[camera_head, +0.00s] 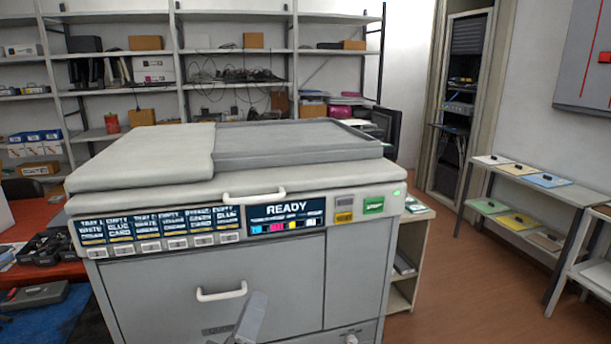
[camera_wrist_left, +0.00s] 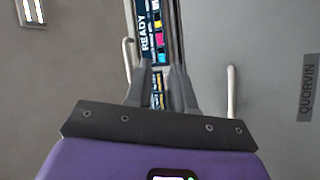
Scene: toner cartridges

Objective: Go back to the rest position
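A large grey printer (camera_head: 290,270) fills the middle of the head view, with its lid and front door shut. Its display (camera_head: 287,216) reads READY above coloured bars, and it also shows sideways in the left wrist view (camera_wrist_left: 146,40). My left gripper (camera_head: 252,312) shows only in part at the lower edge, in front of the printer's front door. In the left wrist view its two fingers (camera_wrist_left: 162,78) stand apart with nothing between them, pointing at the printer front. A light handle (camera_wrist_left: 232,92) lies to their right. My right gripper is in neither view.
A red table (camera_head: 40,272) with dark items is at the left. Shelves (camera_head: 180,50) line the back wall. A low rack (camera_head: 530,185) with coloured paper stacks stands at the right. The wooden floor (camera_head: 470,290) right of the printer is clear.

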